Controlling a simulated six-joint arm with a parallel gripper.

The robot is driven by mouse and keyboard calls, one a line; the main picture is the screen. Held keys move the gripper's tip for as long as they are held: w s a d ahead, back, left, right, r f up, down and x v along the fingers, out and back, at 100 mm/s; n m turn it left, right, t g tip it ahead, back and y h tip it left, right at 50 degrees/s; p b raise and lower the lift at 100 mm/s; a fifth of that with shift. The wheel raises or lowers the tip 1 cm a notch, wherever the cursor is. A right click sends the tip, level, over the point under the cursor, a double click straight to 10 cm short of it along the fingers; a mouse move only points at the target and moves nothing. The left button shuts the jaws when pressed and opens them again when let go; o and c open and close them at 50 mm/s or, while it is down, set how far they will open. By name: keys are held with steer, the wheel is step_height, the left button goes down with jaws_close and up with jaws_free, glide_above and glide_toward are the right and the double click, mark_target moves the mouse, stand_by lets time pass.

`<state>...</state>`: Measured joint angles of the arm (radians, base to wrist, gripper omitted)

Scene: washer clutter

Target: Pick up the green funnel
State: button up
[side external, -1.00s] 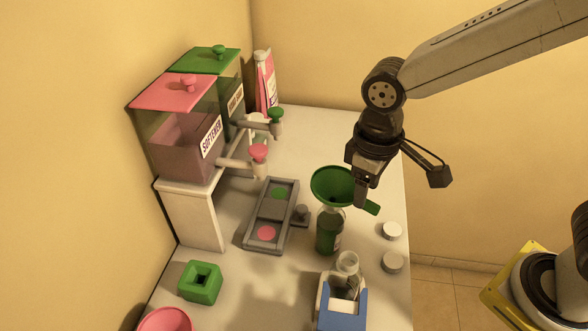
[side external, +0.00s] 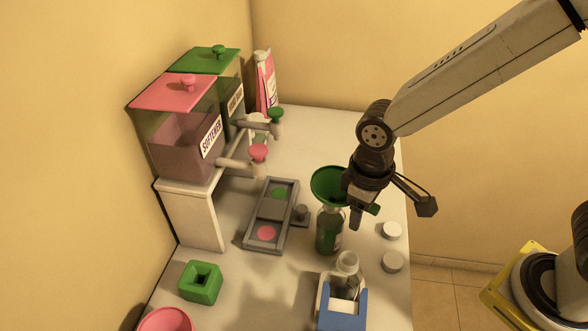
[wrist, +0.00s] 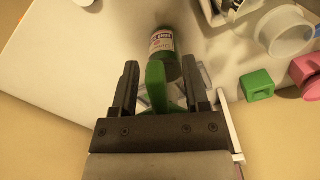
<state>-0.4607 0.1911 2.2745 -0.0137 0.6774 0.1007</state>
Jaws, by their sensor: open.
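The green funnel (side external: 326,186) sits upright in the mouth of a clear bottle with green contents (side external: 328,232), its handle pointing right. My gripper (side external: 356,222) is at the funnel's right side, fingers pointing down around the handle and hiding most of it. In the wrist view, a green strip that looks like the funnel's handle (wrist: 155,82) lies between the two fingers of my gripper (wrist: 160,76), with gaps on both sides. The jaws are open. The labelled bottle (wrist: 162,42) shows just beyond the handle.
A clear bottle in a blue and white holder (side external: 343,305) stands in front. Two white caps (side external: 392,230) lie at the right edge. A grey tray (side external: 262,238), a green block (side external: 200,282) and pink and green dispensers (side external: 185,125) stand left.

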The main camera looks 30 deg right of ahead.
stand_by(0.4)
jaws_close()
steer(key=shift+r, duration=5)
